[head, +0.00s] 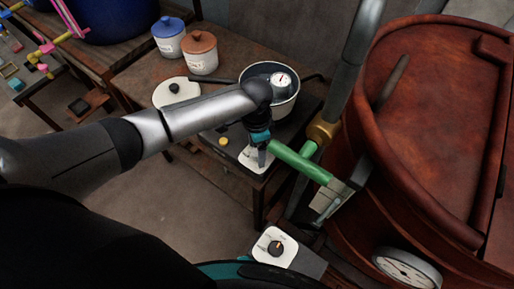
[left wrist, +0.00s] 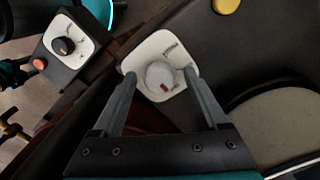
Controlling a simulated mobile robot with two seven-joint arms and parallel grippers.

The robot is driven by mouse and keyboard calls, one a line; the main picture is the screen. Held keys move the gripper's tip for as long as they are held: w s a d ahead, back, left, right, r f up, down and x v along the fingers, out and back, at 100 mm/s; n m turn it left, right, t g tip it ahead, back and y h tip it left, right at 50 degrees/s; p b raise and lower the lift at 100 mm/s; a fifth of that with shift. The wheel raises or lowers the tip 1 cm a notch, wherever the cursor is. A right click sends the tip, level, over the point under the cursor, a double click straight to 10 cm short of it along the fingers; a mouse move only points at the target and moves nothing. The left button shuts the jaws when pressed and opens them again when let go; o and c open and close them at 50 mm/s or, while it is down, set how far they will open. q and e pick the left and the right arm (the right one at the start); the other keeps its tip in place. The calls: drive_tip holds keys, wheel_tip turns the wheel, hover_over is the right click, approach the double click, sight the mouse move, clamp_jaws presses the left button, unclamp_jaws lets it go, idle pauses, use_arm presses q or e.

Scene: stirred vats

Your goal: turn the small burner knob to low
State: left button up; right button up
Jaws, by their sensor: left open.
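The small burner knob (left wrist: 158,75) is a round pale grey knob with a red mark, on a white plate (left wrist: 138,53) with small lettering I cannot read surely. The red mark points toward the lower edge of the left wrist view. My left gripper (left wrist: 159,77) is open, with one fingertip on each side of the knob; I cannot tell if they touch it. My right gripper is not in view.
A pot (head: 285,103) with a dial thermometer stands on the burner, beside a yellow button (head: 223,141). A green bar (head: 298,161) lies close to the right of my gripper, by the red-brown vat (head: 420,110). A separate black knob (head: 276,248) is nearer the front.

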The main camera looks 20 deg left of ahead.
use_arm(q)
clamp_jaws()
idle(0.4)
drive_tip(key=shift+r+n+p, duration=0.2)
drive_tip(key=shift+n+p, duration=0.3)
drive_tip(key=shift+p, duration=0.3)
drive_tip(key=n+p, duration=0.5)
drive_tip(key=p, duration=0.1)
drive_tip(key=shift+s+d+n+p, duration=0.1)
drive_tip(key=shift+n+p, duration=0.25)
drive_tip(key=shift+n, duration=0.05)
drive_tip(key=n+p, duration=0.2)
drive_tip(key=n, duration=0.1)
drive_tip(key=shift+f+n+p, duration=0.1)
drive_tip(key=shift+n+p, duration=0.45)
drive_tip(key=shift+n, duration=0.35)
